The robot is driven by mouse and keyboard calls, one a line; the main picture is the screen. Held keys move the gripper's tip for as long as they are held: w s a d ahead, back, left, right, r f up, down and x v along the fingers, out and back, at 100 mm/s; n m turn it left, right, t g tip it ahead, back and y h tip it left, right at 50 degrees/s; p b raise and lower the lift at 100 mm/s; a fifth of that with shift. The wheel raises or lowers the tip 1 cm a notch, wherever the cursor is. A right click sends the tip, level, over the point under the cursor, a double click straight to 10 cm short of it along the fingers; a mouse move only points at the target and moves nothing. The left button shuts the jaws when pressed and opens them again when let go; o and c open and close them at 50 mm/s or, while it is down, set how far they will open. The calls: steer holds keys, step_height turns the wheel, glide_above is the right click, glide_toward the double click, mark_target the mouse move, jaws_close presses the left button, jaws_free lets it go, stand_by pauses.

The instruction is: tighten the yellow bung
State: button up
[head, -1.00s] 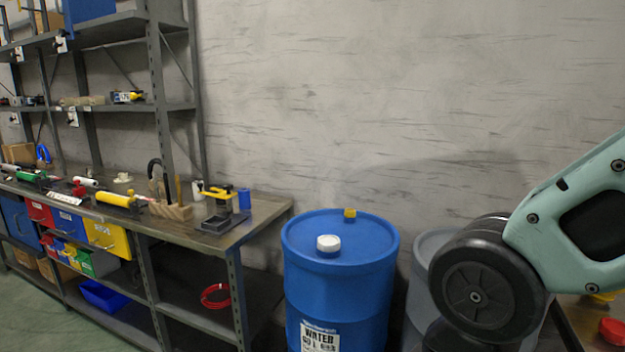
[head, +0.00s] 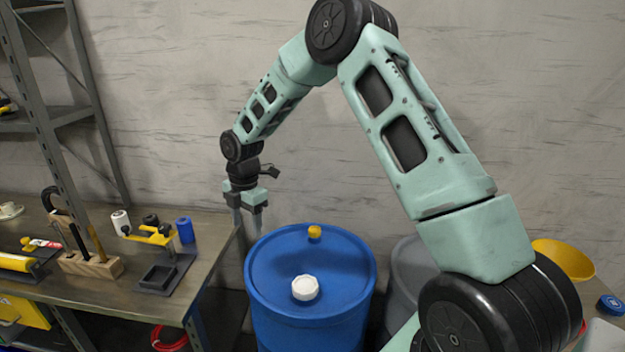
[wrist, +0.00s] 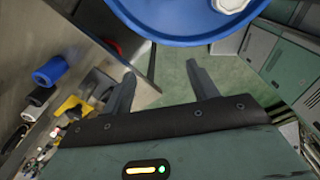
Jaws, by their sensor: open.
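The yellow bung (head: 314,232) sits on the top of the blue drum (head: 270,262), near its far rim. A larger white cap (head: 305,288) sits on the same top, nearer to me. My gripper (head: 247,226) is open and empty, pointing down just left of the drum, above the gap between drum and bench. The drum rim (wrist: 180,38) and white cap (wrist: 230,4) show at the top there; the yellow bung is out of that view.
A workbench (head: 215,235) stands left of the drum, with a yellow tool in a dark stand (head: 160,238) and a blue cylinder (head: 185,230). A grey drum (head: 408,265) stands close on the right. A yellow bowl (head: 563,258) lies farther right.

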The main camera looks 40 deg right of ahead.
steer(key=w+d+f+n+p, duration=0.2)
steer(key=w+d+n+p, duration=0.15)
steer(key=d, duration=0.95)
steer(key=n+p, duration=0.2)
steer(key=p, duration=0.1)
glide_above(315, 228)
step_height(315, 228, down, 4)
steer(key=shift+h, duration=0.3)
step_height(315, 228, down, 10)
steer(key=b, duration=0.6)
steer(key=shift+a+r+b, duration=0.1)
steer(key=shift+r+b, duration=0.05)
steer(key=shift+b, duration=0.2)
